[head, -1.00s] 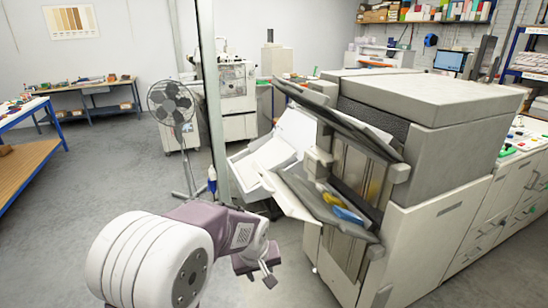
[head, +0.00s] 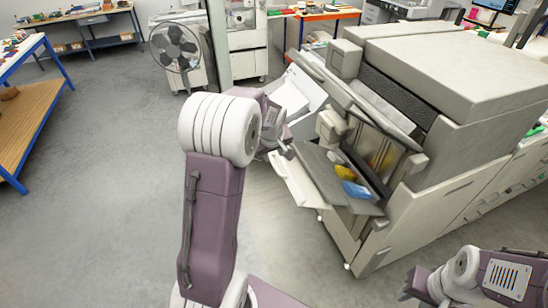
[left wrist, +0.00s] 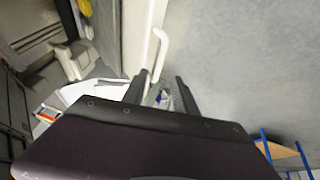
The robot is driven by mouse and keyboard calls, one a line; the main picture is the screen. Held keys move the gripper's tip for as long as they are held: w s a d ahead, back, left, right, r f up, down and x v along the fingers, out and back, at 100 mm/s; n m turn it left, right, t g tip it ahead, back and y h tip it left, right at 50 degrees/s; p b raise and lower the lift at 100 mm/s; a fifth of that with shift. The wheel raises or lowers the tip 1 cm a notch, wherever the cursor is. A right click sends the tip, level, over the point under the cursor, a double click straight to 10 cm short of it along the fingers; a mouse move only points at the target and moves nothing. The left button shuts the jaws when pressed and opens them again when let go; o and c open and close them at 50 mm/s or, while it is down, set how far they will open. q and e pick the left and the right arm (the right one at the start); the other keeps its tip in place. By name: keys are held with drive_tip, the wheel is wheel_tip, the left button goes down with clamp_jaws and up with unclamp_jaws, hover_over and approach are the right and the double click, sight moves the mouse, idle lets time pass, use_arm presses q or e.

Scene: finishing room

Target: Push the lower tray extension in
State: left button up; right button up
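The lower tray (head: 338,178) is a dark grey sloping shelf on the side of the large beige machine, with a yellow and a blue item on it. Its pale extension (head: 295,182) sticks out at the outer end. My left gripper (head: 284,151) is close to the extension's far end in the head view. In the left wrist view the gripper (left wrist: 159,86) has its two dark fingers apart, with a pale edge and a small loop handle (left wrist: 160,55) just beyond them. Contact cannot be told. My right gripper (head: 408,291) is low at the right, its fingers too small to judge.
The beige machine (head: 455,70) fills the right side. An upper tray (head: 360,100) slopes above the lower one. A fan (head: 175,45) stands at the back left, and a blue-legged bench (head: 30,115) at far left. The grey floor between is clear.

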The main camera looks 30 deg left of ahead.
sight(273, 163)
use_arm(q)
drive_tip(key=p+x, duration=0.2)
drive_tip(key=x, duration=0.5)
drive_tip(key=shift+w+a+r, duration=0.1)
drive_tip(key=shift+w, duration=0.1)
drive_tip(key=shift+f, duration=0.45)
drive_tip(key=shift+w, duration=0.15)
drive_tip(key=shift+c, duration=1.2)
drive_tip(key=shift+a, duration=0.1)
clamp_jaws()
